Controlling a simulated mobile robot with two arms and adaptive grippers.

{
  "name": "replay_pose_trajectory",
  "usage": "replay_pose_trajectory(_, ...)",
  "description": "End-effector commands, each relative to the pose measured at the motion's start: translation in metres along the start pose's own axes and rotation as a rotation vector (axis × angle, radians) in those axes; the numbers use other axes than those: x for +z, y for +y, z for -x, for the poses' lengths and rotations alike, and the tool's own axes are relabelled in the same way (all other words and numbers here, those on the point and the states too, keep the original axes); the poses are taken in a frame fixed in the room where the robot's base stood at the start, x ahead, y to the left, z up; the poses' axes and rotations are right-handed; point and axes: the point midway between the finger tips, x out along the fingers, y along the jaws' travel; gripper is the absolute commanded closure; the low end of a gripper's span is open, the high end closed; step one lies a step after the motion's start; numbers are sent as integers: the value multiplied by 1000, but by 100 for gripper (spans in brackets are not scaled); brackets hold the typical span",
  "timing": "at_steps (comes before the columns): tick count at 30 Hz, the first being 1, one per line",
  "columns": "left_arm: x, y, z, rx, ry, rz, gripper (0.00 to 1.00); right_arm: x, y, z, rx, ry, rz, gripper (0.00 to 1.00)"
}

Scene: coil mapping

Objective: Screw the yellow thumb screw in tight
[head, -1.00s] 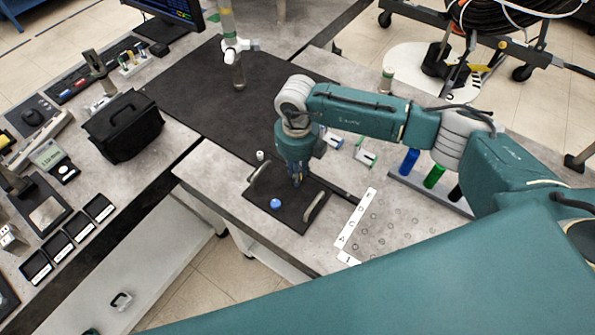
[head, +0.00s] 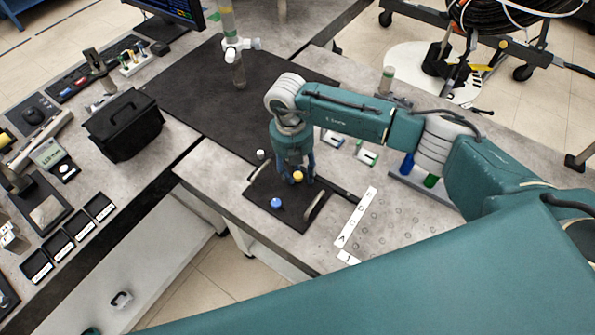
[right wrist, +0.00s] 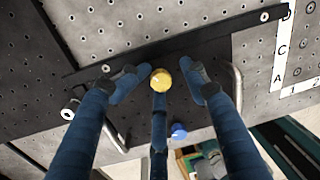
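The yellow thumb screw (head: 298,177) sits on a black plate (head: 262,187) with two metal handles. Its round yellow head also shows in the right wrist view (right wrist: 161,80); its shaft is hidden. My right gripper (head: 297,181) points down around the screw. In the right wrist view, its blue fingers (right wrist: 160,90) are spread. Two fingertips stand left and right of the head with gaps, and the third is just below it in the picture; whether that one touches cannot be told. My left gripper is not in view.
A blue knob (head: 276,203) sits on the plate near the screw, and a white-topped knob (head: 260,154) stands at its far corner. A white lettered strip (head: 357,217) lies to the right. Blue and green cylinders (head: 407,163) stand beyond it. A black bag (head: 124,126) stands left.

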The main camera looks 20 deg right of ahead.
Motion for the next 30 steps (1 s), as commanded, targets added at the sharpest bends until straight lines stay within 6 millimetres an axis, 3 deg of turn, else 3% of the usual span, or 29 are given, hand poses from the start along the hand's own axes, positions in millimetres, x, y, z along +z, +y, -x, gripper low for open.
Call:
replay_pose_trajectory(5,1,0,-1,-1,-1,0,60,2,-3,-4,-8,-5,-3,59)
replay_pose_trajectory(10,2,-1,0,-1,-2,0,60,2,-2,7,-4,-6,-3,59)
replay_pose_trajectory(21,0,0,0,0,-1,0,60,0,0,85,2,-6,0,59)
replay_pose_trajectory(30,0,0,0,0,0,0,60,-2,-1,120,0,-5,0,59)
